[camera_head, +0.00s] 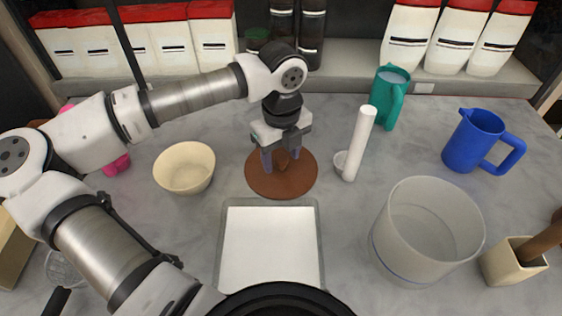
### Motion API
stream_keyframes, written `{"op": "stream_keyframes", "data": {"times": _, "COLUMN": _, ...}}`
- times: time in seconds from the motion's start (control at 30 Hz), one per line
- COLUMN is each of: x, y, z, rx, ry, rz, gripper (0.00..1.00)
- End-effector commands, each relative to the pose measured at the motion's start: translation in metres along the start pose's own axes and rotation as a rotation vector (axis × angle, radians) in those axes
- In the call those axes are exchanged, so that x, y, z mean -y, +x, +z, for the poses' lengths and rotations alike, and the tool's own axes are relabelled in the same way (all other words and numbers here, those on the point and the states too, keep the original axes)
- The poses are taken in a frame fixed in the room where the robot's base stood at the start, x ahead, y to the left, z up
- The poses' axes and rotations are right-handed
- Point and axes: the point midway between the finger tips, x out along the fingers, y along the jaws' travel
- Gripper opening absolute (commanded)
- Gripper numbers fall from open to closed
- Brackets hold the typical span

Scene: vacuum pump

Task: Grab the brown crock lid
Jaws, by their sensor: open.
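The brown crock lid (300,184) is a flat round disc with a small knob (282,158) at its middle. It lies on the grey counter at the centre of the head view. My gripper (281,163) points straight down over the lid. Its two fingers are apart, one on either side of the knob. I cannot tell whether the fingertips touch the lid. The gripper body hides the far part of the lid.
A cream bowl (184,168) stands left of the lid. A white cylinder (360,142) stands close on the right. A white tray (270,250) lies in front. A clear tub (426,230), a blue jug (478,138) and a green jug (388,97) stand to the right.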

Motion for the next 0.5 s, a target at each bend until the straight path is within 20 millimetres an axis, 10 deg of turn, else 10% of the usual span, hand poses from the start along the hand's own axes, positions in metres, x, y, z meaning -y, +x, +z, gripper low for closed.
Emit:
{"op": "stream_keyframes", "data": {"times": 0.33, "x": 0.0003, "y": 0.0106, "z": -0.0004, "rx": 0.001, "ry": 0.002, "rz": -0.001, "gripper": 0.53}}
{"op": "stream_keyframes", "data": {"times": 0.5, "x": 0.0003, "y": 0.0103, "z": -0.0003, "rx": 0.001, "ry": 0.002, "rz": 0.0, "gripper": 0.31}}
